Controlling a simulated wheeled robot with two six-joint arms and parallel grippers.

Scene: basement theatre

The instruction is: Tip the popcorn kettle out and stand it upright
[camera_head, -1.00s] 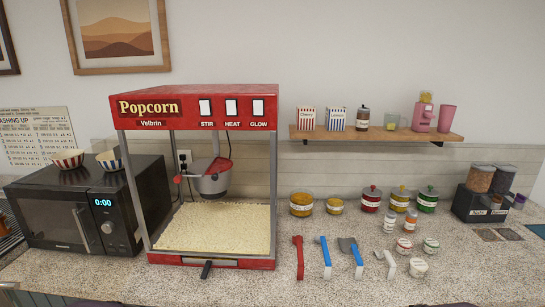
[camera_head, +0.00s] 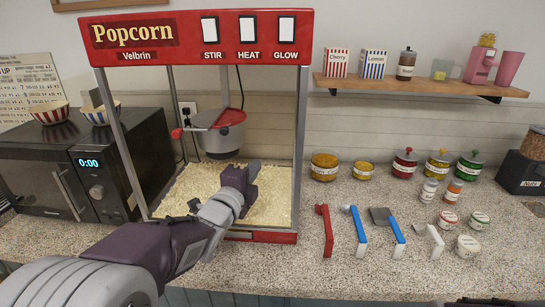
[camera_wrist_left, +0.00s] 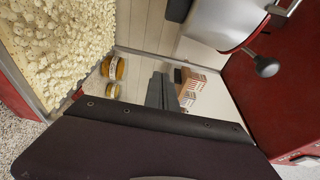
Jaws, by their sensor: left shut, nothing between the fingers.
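The popcorn kettle (camera_head: 217,138) is a grey metal pot with a red part at its top right. It hangs roughly upright inside the red popcorn machine (camera_head: 205,38). A red knob (camera_head: 177,133) sticks out at its left. In the left wrist view, the kettle (camera_wrist_left: 222,22) and a dark ball-ended handle (camera_wrist_left: 266,66) are at the upper right. My left gripper (camera_head: 248,177) is shut and empty at the machine's open front, below and right of the kettle, apart from it. Its shut fingers show in the left wrist view (camera_wrist_left: 160,92). My right gripper is out of view.
Popcorn (camera_head: 185,185) covers the machine's floor. Metal posts (camera_head: 300,150) frame its front corners. A microwave (camera_head: 75,165) stands left. Scoops and tools, including a red scoop (camera_head: 326,230), lie right on the counter, with jars (camera_head: 324,167) behind. A shelf (camera_head: 420,87) hangs above.

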